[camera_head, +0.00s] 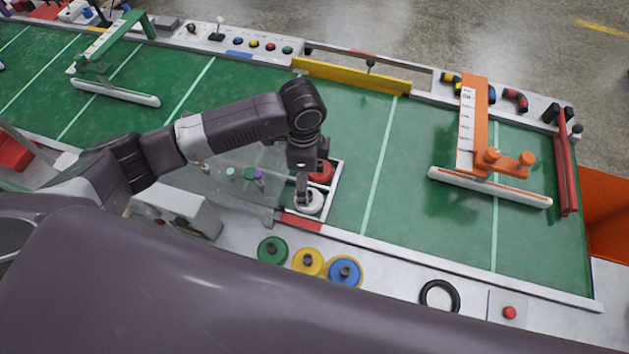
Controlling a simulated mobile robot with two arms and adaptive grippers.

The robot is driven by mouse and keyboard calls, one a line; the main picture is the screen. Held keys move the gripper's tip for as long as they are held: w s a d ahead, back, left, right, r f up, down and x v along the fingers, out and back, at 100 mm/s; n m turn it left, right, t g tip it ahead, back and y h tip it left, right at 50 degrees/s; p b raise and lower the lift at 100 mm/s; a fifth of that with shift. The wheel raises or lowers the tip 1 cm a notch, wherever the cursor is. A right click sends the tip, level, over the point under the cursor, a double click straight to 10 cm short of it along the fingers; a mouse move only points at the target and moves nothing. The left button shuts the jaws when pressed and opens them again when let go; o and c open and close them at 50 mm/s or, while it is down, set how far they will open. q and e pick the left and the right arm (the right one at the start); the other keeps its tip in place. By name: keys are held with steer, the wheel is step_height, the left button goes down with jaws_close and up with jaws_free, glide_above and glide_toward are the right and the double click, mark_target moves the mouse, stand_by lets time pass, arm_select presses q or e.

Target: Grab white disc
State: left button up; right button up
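The white disc (314,207) lies in a white-edged tray near the middle of the green table, just in front of a red disc (320,172). My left gripper (303,192) points down directly over the white disc, with its fingertips at or very close to the disc's middle. The fingers hide part of the disc. Whether they are open or closed on it is too small to tell. My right gripper is not in view.
Green (272,250), yellow (308,262) and blue (344,271) discs sit on the front ledge. A black ring (440,296) and red button (509,312) lie further right. A clear panel (235,180) stands left of the tray. An orange stand (478,130) is at right.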

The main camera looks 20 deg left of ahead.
arm_select(q)
steer(key=shift+w+f, duration=0.15)
steer(key=shift+w, duration=0.25)
steer(key=shift+f, duration=0.4)
steer(key=f, duration=0.1)
steer(key=f+p, duration=0.1)
steer(key=s+f, duration=0.1)
steer(key=shift+d+f+p, duration=0.3)
steer(key=shift+p, duration=0.1)
step_height(320, 180, down, 2)
steer(key=shift+w+f, duration=0.15)
steer(key=shift+f, duration=0.3)
steer(key=shift+r, duration=0.1)
steer(key=c, duration=1.7)
jaws_close()
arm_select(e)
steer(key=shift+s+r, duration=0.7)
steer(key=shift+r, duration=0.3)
